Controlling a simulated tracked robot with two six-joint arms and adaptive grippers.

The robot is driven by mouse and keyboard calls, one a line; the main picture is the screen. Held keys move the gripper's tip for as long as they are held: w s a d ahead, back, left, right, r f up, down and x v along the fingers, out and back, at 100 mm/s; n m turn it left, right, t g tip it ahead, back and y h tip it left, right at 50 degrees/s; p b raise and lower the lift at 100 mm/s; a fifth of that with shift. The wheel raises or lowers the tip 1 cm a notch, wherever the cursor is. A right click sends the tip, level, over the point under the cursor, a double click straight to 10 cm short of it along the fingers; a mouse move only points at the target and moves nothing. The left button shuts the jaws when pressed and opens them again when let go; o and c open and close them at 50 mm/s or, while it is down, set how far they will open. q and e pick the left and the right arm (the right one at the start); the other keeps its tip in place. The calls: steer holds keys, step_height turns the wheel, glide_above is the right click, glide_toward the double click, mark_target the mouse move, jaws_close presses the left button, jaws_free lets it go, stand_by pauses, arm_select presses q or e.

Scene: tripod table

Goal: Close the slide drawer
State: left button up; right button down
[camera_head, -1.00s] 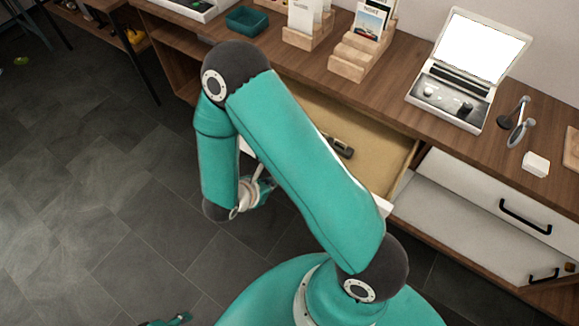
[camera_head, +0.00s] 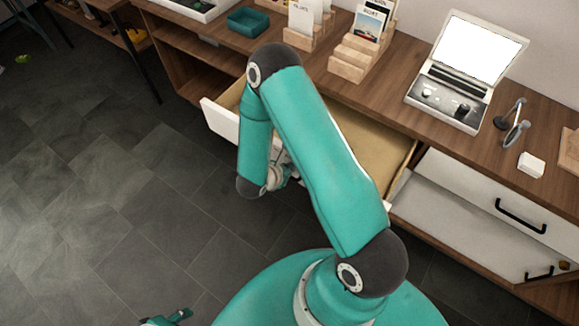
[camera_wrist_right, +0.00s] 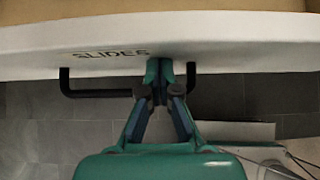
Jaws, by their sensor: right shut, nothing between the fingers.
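The slide drawer (camera_head: 371,143) is pulled out of the wooden cabinet in the head view, its middle covered by my right arm. Its white front shows at the left (camera_head: 221,121). In the right wrist view the drawer's white front (camera_wrist_right: 235,45) bears the label "SLIDES" and a black handle (camera_wrist_right: 95,93). My right gripper (camera_wrist_right: 160,72) is shut and empty, its fingertips at the drawer front and overlapping the handle; contact cannot be told. In the head view this gripper (camera_head: 284,178) is partly hidden. A teal tip of my left gripper (camera_head: 170,318) shows at the bottom edge.
A closed white drawer (camera_head: 470,205) with a black handle lies to the right. The cabinet top holds a lightbox-like device (camera_head: 450,105), wooden card holders (camera_head: 350,55) and a teal tray (camera_head: 248,21).

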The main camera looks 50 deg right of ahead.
steer(key=shift+d, duration=0.15)
steer(key=w+d+b, duration=0.2)
steer(key=d+b, duration=0.7)
steer(key=d, duration=1.8)
steer(key=shift+d+r+b, duration=0.25)
steer(key=shift+d+b, duration=0.1)
steer(key=shift+b, duration=0.05)
